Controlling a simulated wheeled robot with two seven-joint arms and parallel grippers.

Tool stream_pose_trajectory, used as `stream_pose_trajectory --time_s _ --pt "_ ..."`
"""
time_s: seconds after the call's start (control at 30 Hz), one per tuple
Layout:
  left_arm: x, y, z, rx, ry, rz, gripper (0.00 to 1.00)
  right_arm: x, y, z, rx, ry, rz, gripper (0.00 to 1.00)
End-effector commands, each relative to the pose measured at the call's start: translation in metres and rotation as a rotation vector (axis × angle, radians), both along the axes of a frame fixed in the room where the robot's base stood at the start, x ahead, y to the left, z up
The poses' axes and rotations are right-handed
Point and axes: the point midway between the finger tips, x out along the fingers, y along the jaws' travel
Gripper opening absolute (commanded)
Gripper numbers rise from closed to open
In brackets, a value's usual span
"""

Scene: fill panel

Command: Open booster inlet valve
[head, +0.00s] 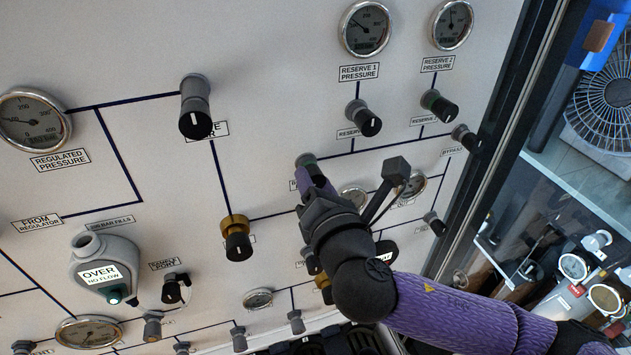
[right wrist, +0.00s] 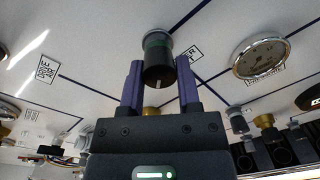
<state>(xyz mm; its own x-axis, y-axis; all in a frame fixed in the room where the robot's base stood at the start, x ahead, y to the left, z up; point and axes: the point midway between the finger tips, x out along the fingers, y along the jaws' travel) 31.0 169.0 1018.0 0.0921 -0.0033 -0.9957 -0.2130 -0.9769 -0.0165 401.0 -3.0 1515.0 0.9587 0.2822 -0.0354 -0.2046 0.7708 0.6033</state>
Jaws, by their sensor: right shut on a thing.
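A valve knob (head: 306,160) with a grey base stands out from the white panel, near the middle of the head view. My right gripper (head: 315,182) is at this knob and covers most of it and its label. In the right wrist view the knob (right wrist: 158,62) shows a grey base, a green band and a black cap with a white mark. The two purple fingers of my right gripper (right wrist: 159,85) are shut on it, one on each side. The label is too covered to read in full. My left gripper is out of view.
Other knobs surround it, including a brass-based one (head: 236,240) to the left and a reserve knob (head: 363,118) above right. A gauge (head: 353,196) sits close behind my right gripper. A dark frame edge (head: 500,110) bounds the panel at right.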

Motion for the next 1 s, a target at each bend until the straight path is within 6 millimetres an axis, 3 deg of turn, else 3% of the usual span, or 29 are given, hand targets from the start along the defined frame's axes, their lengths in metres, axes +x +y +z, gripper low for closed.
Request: stream_pose_trajectory --time_s 0.5,1.0 --pt "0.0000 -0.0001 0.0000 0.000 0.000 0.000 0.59 0.0006 -0.0011 -0.0003 -0.404 -0.132 -0.002 0.00" --pt "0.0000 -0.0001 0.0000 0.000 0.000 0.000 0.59 0.0008 -0.0016 -0.0007 -0.562 -0.183 -0.002 0.00"
